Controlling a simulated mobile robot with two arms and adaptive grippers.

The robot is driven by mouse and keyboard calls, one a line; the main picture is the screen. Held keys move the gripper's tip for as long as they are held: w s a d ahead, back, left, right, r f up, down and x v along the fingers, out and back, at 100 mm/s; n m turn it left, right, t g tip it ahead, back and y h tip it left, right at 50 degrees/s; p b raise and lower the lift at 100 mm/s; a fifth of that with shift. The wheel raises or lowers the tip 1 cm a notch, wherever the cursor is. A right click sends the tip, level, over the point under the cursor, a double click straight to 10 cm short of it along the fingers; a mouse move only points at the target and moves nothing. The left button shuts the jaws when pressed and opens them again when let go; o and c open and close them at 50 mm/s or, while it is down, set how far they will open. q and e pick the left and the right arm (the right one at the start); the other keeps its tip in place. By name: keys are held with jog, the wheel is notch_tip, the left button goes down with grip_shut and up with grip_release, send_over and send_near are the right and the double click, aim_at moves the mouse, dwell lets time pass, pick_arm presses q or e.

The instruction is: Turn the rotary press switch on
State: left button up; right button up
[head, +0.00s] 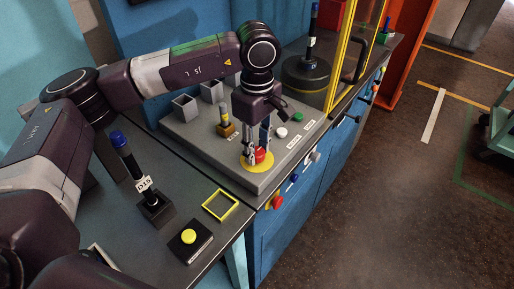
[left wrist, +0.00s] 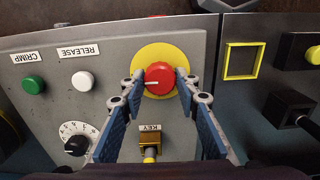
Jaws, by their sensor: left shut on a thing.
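The rotary switch is a red knob (head: 262,155) with a white line, on a round yellow plate (head: 257,167) near the front corner of the grey control panel (head: 203,146). In the left wrist view the knob (left wrist: 159,84) sits in the middle of the yellow plate (left wrist: 160,52), its white line lying roughly level in the picture. My left gripper (head: 255,153) points down at the knob. In the left wrist view its fingertips (left wrist: 160,78) close on the knob from both sides. My right gripper is not in view.
A brass key switch (left wrist: 151,143), a black dial (left wrist: 76,146), a white RELEASE button (left wrist: 83,81) and a green CRIMP button (left wrist: 33,85) share the panel. A yellow square frame (head: 220,205) and a yellow button box (head: 189,239) lie nearby on the bench.

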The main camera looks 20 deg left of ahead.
aim_at(257, 151)
pick_arm(q)
jog(key=shift+r, duration=0.1)
jog(key=o, duration=1.2)
jog(key=shift+c, duration=0.2)
notch_tip(257, 151, up, 12)
